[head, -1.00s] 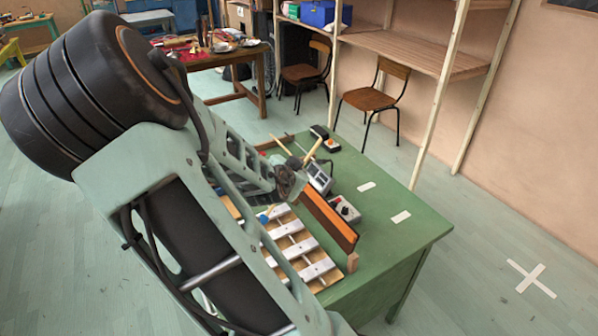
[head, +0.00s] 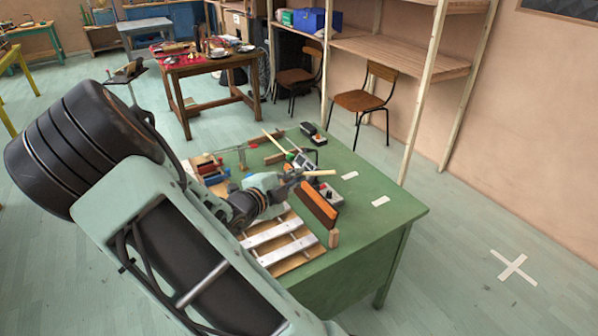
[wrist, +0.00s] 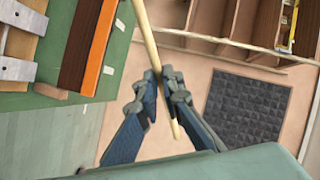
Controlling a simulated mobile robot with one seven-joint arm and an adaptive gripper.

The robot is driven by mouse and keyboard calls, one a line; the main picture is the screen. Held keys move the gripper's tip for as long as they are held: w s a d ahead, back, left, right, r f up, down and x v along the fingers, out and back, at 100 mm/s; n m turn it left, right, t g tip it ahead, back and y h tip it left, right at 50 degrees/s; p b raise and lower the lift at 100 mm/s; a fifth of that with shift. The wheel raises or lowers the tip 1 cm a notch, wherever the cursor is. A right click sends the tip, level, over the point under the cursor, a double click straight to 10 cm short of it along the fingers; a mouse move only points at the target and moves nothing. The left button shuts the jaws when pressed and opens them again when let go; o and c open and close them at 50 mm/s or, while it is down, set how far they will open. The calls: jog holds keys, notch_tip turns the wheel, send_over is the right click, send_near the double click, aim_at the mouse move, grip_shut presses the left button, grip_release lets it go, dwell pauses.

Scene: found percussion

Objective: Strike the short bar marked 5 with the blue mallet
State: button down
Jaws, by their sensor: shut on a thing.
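My gripper (head: 292,184) is shut on a pale wooden stick (wrist: 150,50), which looks like a mallet handle; it also shows in the head view (head: 320,172). The stick crosses between my fingertips (wrist: 160,90) and runs out of the top of the wrist view, so its head is hidden there. A small blue spot (head: 248,175) left of my gripper may be the mallet's head; I cannot tell. Silver metal bars (head: 272,234) lie on a wooden frame, below my gripper in the picture and partly behind my arm. Bars also show in the wrist view (wrist: 16,68). No number is legible.
A dark wooden block with an orange side (head: 318,204) stands right of the bars on the green table (head: 365,222). A grey box (head: 330,198) is behind it. More sticks (head: 272,140) and a black item (head: 312,132) lie at the back.

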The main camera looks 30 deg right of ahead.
jog(key=shift+s+a+f+m+g, duration=0.15)
jog(key=shift+s+m, duration=0.1)
jog(key=shift+s, duration=0.2)
jog(key=shift+s+d+f+m+g, duration=0.15)
jog(key=shift+s+m, duration=0.1)
jog(key=shift+s, duration=0.15)
jog(key=shift+a, duration=0.15)
notch_tip(320, 180, down, 14)
jog(key=b, duration=1.3)
notch_tip(320, 180, up, 11)
jog(key=p, duration=0.8)
jog(key=shift+w, duration=0.1)
